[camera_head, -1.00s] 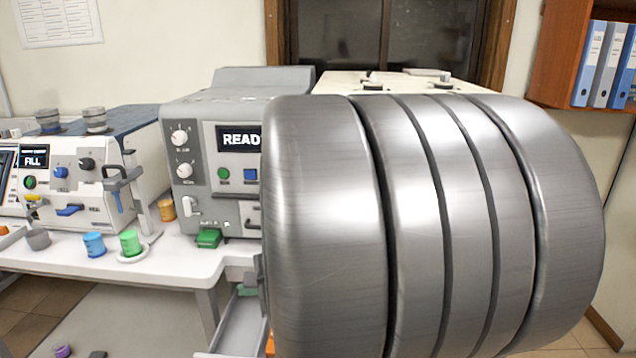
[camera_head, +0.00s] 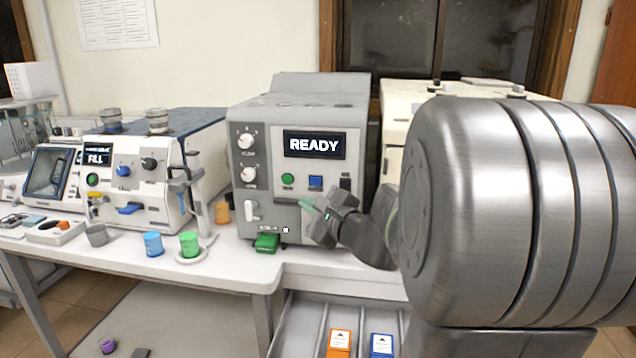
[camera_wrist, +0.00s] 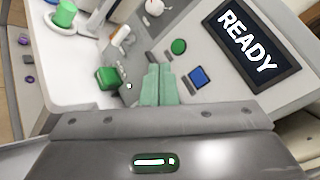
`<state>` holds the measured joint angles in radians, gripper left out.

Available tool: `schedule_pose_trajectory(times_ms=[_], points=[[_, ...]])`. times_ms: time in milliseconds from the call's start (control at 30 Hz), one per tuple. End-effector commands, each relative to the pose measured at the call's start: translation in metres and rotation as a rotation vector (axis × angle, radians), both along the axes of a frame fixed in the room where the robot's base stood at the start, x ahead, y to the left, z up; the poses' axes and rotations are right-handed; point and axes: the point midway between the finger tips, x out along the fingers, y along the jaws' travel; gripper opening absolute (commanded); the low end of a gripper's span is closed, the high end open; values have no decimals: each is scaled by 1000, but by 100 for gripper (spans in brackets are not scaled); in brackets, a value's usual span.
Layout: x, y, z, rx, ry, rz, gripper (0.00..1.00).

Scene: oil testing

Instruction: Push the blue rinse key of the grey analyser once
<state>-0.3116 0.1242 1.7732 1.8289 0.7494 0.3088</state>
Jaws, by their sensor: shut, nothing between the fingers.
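The grey analyser (camera_head: 262,128) stands on the white bench, and its display (camera_head: 314,145) reads READY. The square blue key (camera_head: 316,182) sits below the display, right of a round green key (camera_head: 288,180). In the wrist view the blue key (camera_wrist: 198,77) is just right of my fingertips and the green key (camera_wrist: 178,47) is above them. My gripper (camera_head: 307,206) is shut and empty, with pale green fingers, in front of the analyser's face and a little below the blue key. In the wrist view my gripper (camera_wrist: 160,70) shows apart from the blue key.
A green block (camera_head: 267,242) lies at the analyser's foot. A white analyser (camera_head: 135,212) marked FILL stands to the left, with a blue cup (camera_head: 153,244) and a green cup (camera_head: 189,244) before it. An open drawer (camera_head: 300,330) below holds orange and blue boxes.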

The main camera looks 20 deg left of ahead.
Motion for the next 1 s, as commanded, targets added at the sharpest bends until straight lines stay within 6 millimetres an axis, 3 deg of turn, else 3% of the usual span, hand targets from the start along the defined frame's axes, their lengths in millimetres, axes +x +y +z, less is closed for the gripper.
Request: schedule_pose_trajectory(times_ms=[233,700,1000], points=[[13,3,1,-1,2,0,0],[73,17,0,0,0,0,0],[85,20,0,-1,0,1,0]])
